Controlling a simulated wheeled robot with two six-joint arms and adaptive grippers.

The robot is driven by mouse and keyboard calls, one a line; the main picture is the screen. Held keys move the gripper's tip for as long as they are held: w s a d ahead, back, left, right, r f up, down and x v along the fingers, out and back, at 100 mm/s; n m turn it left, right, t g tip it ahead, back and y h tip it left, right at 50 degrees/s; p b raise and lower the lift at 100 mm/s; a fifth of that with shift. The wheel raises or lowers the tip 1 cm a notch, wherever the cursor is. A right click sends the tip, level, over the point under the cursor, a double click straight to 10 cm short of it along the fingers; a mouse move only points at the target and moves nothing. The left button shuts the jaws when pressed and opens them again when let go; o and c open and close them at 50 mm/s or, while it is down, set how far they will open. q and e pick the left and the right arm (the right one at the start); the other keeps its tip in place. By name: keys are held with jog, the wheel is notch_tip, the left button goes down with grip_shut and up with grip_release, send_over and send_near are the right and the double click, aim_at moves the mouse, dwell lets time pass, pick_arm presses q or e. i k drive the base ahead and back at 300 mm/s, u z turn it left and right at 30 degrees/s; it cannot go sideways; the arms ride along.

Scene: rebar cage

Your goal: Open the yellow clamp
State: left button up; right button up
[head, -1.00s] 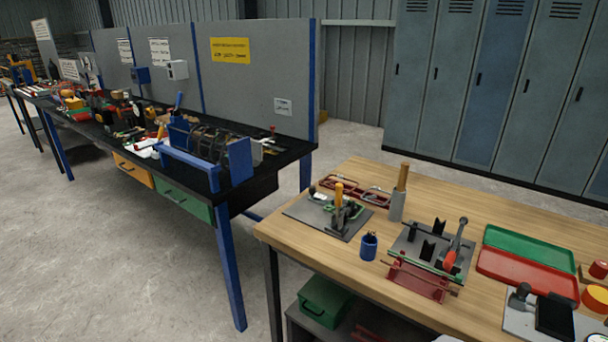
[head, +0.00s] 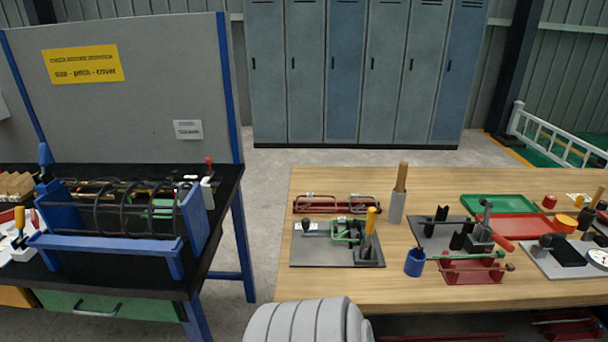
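A clamp with an upright yellow handle (head: 370,220) stands at the right side of a dark grey plate (head: 310,257) on the wooden table. A green piece and dark metal parts lie beside it on the plate. Whether its jaw presses on anything is too small to tell. Other yellow-handled tools show on the black bench at the left (head: 20,218) and at the table's far right (head: 599,196). Neither gripper is in view. A ribbed pale grey part, likely of my arm, shows at the bottom middle.
Behind the plate lie red clamp frames (head: 336,203) and a grey holder (head: 397,208) with a wooden handle. A blue cup (head: 415,262), a red-handled clamp (head: 500,243), and green (head: 498,203) and red trays (head: 515,227) are to the right. A gap separates table and bench.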

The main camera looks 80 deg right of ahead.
aim_at(367, 226)
jog(key=i, duration=0.5)
jog(key=z, duration=3.35)
